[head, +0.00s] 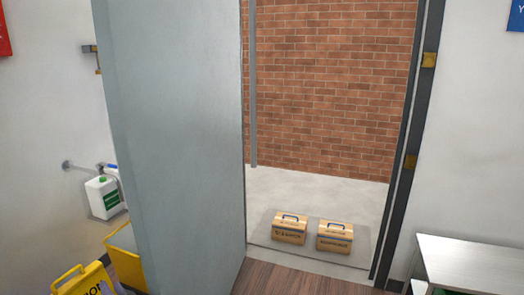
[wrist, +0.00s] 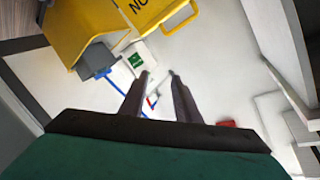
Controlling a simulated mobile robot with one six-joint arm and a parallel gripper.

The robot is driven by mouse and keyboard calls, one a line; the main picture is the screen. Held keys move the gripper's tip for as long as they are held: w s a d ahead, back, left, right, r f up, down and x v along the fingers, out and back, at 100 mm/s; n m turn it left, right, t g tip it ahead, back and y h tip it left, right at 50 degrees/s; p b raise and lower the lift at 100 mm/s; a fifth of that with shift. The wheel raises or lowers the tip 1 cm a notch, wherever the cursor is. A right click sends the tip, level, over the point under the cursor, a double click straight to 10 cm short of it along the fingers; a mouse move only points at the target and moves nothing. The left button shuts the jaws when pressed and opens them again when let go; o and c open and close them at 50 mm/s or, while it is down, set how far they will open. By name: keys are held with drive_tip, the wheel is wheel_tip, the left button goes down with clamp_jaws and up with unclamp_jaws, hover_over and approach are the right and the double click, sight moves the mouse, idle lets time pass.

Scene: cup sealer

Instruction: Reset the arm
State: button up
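My gripper (wrist: 158,76) shows in the wrist view, its two dark fingers apart with nothing held between them. Only the far wall and distant things show past the fingertips. The green and dark body of my gripper fills the bottom of that view. The wrist view is rolled well off level. Neither my arm nor my gripper shows in the head view, so the arm's full pose is hidden.
A grey door (head: 180,140) stands open. Beyond it, two cardboard boxes (head: 290,229) (head: 334,237) sit on a grey mat (head: 318,262) before a brick wall (head: 330,80). A yellow sign (head: 82,282) and white jug (head: 102,198) are left; a metal table (head: 470,262) is right.

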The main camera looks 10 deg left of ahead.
drive_tip(key=s+d+f+n+g+h+b, duration=0.35)
drive_tip(key=d+f, duration=0.35)
drive_tip(key=f, duration=0.5)
drive_tip(key=s+d+f+n+g+h+b, duration=0.2)
drive_tip(key=s+d+f+n+b, duration=0.25)
drive_tip(key=f, duration=0.75)
drive_tip(key=d+f+n+g+h+p, duration=0.1)
drive_tip(key=d+f, duration=0.2)
drive_tip(key=d, duration=0.4)
drive_tip(key=d+f+n+h+p, duration=0.1)
drive_tip(key=d+f+h, duration=0.15)
drive_tip(key=d, duration=0.45)
drive_tip(key=s+d+r+m+g+h+p, duration=0.1)
drive_tip(key=d+m+g+h+p, duration=0.15)
drive_tip(key=d+p, duration=0.9)
drive_tip(key=s+d+r+m+g+h+p, duration=0.15)
drive_tip(key=d+m+p, duration=0.25)
drive_tip(key=d, duration=1.4)
drive_tip(key=s+d+r+m+g+p, duration=0.2)
drive_tip(key=s+d+r+m+p, duration=0.1)
drive_tip(key=s+d+r+p, duration=0.2)
drive_tip(key=s+d+r+m+g+p, duration=0.2)
drive_tip(key=s+d+r+p, duration=0.3)
drive_tip(key=s+d+p, duration=0.4)
drive_tip(key=s+d+m, duration=0.1)
drive_tip(key=d, duration=0.3)
drive_tip(key=shift+r+g+p, duration=0.2)
drive_tip(key=shift+g+p, duration=0.15)
